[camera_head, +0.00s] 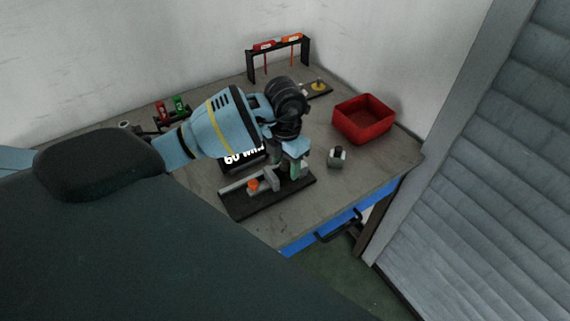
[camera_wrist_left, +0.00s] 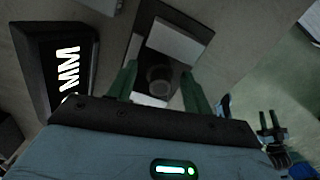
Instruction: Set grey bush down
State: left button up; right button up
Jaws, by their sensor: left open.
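My left gripper (camera_head: 298,168) is over the right end of the black fixture plate (camera_head: 240,207) in the head view. In the left wrist view its two green fingers (camera_wrist_left: 158,88) stand apart, one on each side of a dark grey round piece, which looks like the grey bush (camera_wrist_left: 160,76). The bush is at the black plate, close to a pale grey block (camera_wrist_left: 178,40). I cannot tell whether the fingers touch it. In the head view the gripper hides the bush.
An orange piece (camera_head: 253,184) sits on the fixture's left part. A display (camera_head: 243,158) stands behind it. A small grey block (camera_head: 338,157) and a red bin (camera_head: 364,119) are to the right. A black rack (camera_head: 278,50) is at the back. Bench lies clear around the small block.

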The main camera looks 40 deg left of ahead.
aim_at(284, 160)
pick_arm(q)
notch_tip(284, 160, up, 11)
jog(key=shift+r, duration=0.15)
dwell(0.4)
jog(key=shift+a, duration=0.1)
